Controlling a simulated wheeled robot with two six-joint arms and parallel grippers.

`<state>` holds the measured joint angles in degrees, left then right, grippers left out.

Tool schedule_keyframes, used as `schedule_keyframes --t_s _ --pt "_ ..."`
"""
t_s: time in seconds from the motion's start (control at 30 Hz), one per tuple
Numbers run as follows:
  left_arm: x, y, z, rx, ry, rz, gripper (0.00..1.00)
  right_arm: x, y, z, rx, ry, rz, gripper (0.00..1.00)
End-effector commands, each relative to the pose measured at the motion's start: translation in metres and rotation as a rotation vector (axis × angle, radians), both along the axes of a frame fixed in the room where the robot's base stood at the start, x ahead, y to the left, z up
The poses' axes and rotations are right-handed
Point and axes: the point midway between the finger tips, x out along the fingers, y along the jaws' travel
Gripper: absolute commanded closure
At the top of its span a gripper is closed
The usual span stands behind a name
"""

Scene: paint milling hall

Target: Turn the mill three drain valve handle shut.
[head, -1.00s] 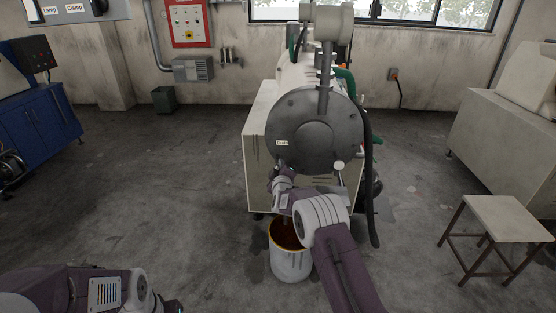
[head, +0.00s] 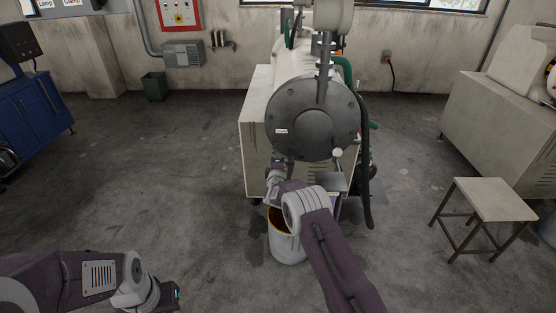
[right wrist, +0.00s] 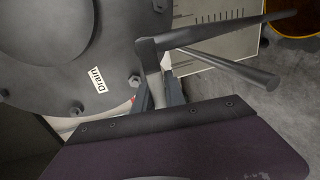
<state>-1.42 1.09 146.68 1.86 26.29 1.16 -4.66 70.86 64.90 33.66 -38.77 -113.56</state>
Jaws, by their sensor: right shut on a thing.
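The mill's round grey end plate (head: 313,118) faces me in the head view, with a small label reading "Drain" (right wrist: 97,80) in the right wrist view. My right gripper (head: 277,162) is at the plate's lower left edge, below the label. It is shut on the drain valve handle, which the gripper mostly hides. In the right wrist view, grey bars (right wrist: 225,30) stick out beside the plate; which part they belong to is unclear. My left gripper (head: 177,293) is low at the left, away from the mill; its jaws are too small to read.
A bucket (head: 289,250) with a yellow rim and dark contents stands under the plate. A grey tray (head: 330,182) and a lever with a pale knob (head: 337,153) are right of my gripper. A stool (head: 490,199) stands at the right. The floor at left is clear.

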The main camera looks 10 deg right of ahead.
Motion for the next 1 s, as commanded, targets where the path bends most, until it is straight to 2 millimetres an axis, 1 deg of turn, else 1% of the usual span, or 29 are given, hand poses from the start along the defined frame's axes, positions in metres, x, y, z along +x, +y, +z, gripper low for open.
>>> schedule_keyframes --t_s 0.47,0.5,0.57,0.6,0.87,1.0 --pt "0.0 0.0 0.0004 0.0 0.0 0.0 1.0 -0.0005 0.0006 -0.0028 -0.014 0.008 0.002 1.0" --pt "0.0 0.0 0.0004 0.0 0.0 0.0 1.0 -0.0005 0.0006 -0.0028 -0.014 0.008 0.002 0.82" --pt "0.0 0.0 0.0004 0.0 0.0 0.0 1.0 -0.0005 0.0005 -0.0027 -0.013 0.008 0.001 0.65" --pt "0.0 0.0 0.0004 0.0 0.0 0.0 1.0 -0.0005 0.0004 -0.0025 -0.014 0.007 0.001 0.63" --pt "-0.0001 0.0 0.0005 0.0 0.0 0.0 1.0 -0.0004 0.0001 -0.0015 -0.013 0.005 0.001 0.63" --pt "0.0 0.0 0.0007 0.0 0.0 0.0 1.0 -0.0051 0.0015 -0.0003 -0.014 0.006 0.0 0.63"
